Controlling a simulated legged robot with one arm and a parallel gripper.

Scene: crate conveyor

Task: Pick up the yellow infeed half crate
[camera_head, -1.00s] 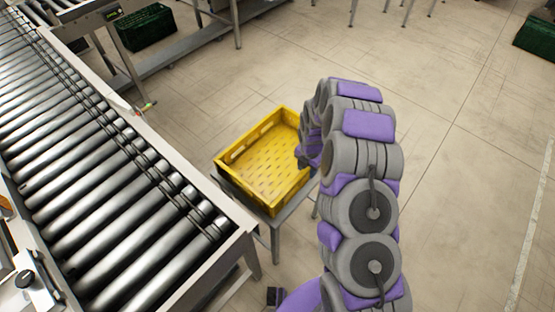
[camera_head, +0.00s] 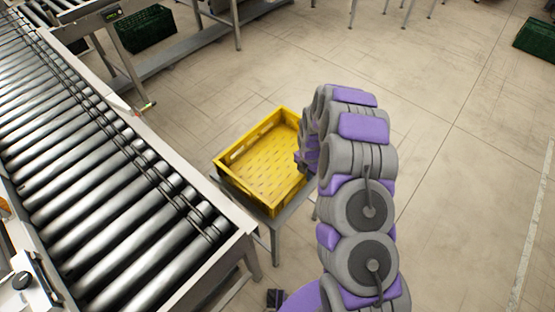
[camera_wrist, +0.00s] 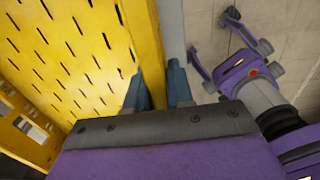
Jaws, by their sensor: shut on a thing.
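The yellow half crate (camera_head: 262,160) rests on a small grey stand beside the end of the roller conveyor. It looks empty, with a slotted floor. In the wrist view the crate's slotted floor (camera_wrist: 65,55) and its near wall (camera_wrist: 146,45) fill the left and middle. My gripper (camera_wrist: 160,86) has one blue-grey finger on each side of that wall and is shut on it. In the head view my arm reaches the crate's right side and hides the fingers.
The roller conveyor (camera_head: 100,170) runs along the left, its frame close to the crate. The grey stand (camera_head: 276,222) is under the crate. Green crates sit at the back left (camera_head: 146,28) and far right (camera_head: 536,36). The floor right of my arm is clear.

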